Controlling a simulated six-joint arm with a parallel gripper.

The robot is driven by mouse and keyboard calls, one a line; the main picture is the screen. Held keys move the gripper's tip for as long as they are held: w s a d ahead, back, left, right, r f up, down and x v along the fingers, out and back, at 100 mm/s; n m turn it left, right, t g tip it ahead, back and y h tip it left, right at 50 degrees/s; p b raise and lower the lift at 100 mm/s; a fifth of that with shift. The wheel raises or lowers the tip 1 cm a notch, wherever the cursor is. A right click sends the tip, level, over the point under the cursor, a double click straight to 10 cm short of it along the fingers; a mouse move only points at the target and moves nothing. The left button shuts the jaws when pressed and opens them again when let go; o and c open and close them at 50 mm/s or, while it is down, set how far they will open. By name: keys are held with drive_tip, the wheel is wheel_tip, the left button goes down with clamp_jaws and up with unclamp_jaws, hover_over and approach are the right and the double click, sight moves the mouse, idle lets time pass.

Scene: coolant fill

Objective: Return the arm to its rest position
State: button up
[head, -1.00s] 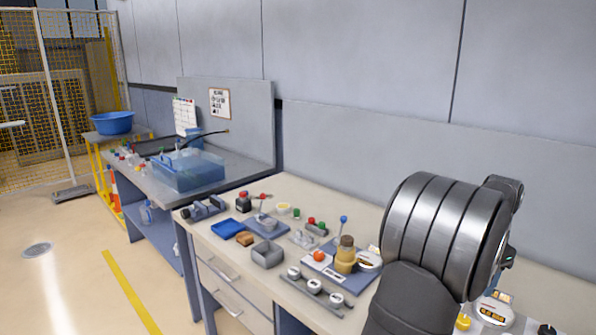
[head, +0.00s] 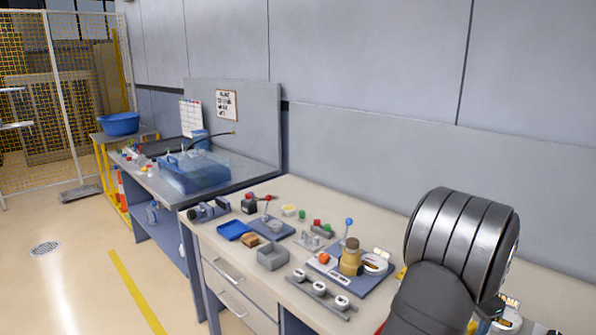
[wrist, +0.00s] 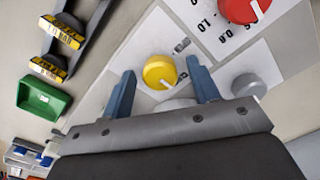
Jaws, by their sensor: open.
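My gripper (wrist: 163,88) shows in the wrist view with its two blue fingers apart and nothing held between them. A yellow knob (wrist: 160,72) on a white panel appears between the fingers in the picture; I cannot tell how far below them it is. A red knob (wrist: 243,10) and a grey knob (wrist: 249,86) lie to its right on similar white plates. In the head view my arm fills the lower right, and the gripper itself is not visible there.
The workbench (head: 335,157) holds a brass-coloured cylinder (head: 350,260), a grey box (head: 272,257), a blue tray (head: 234,230) and a rail with several gauges (head: 320,288). A clear blue tank (head: 193,173) stands on the farther bench. A green bin (wrist: 43,97) shows in the wrist view.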

wheel_tip(320, 180, up, 17)
wheel_tip(320, 180, down, 17)
drive_tip(key=shift+f, duration=0.15)
drive_tip(key=n, duration=0.8)
drive_tip(key=shift+r+n, duration=0.2)
drive_tip(key=shift+n, duration=0.1)
drive_tip(key=n, duration=0.3)
drive_tip(key=shift+n, duration=2.6)
